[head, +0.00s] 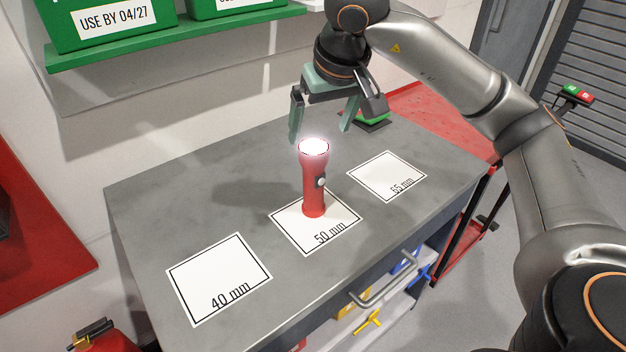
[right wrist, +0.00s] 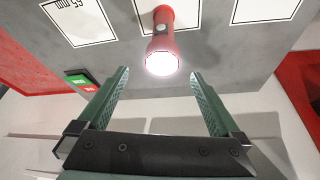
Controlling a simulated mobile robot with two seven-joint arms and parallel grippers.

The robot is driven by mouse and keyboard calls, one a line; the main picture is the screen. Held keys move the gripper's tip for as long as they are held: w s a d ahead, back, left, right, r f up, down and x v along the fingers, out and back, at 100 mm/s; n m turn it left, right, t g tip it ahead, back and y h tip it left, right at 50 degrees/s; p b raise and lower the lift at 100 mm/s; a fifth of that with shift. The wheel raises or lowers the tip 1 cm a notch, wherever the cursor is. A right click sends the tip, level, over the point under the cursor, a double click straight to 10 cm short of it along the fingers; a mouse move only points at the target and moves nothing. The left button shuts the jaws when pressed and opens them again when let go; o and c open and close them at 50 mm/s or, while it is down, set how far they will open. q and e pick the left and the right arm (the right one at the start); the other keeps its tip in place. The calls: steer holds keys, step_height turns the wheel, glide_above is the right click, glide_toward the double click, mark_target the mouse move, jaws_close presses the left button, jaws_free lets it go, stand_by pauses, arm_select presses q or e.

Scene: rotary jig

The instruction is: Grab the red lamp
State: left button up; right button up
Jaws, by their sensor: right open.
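The red lamp (head: 314,183) is a red flashlight standing upright on the middle white card, marked 50 mm (head: 342,230), with its lit lens facing up. My right gripper (head: 320,132) is open and empty, above and behind the lamp in the head view, its fingers pointing down. In the right wrist view the lamp (right wrist: 162,38) shows beyond the fingertips, and its lit head lies between the lines of the two open fingers (right wrist: 159,75). No contact with the lamp shows. My left gripper is not in view.
Cards marked 40 mm (head: 219,279) and 65 mm (head: 388,177) lie flat on the grey tabletop (head: 150,210). A small green-and-red object (head: 373,120) sits at the back of the table. A green shelf (head: 170,40) with green bins hangs on the wall behind.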

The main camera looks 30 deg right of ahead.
mark_target(314, 147)
steer(key=x, duration=0.6)
steer(key=shift+a+f, duration=0.15)
steer(key=shift+f, duration=0.1)
steer(key=shift+c, duration=0.2)
jaws_close()
stand_by(0.4)
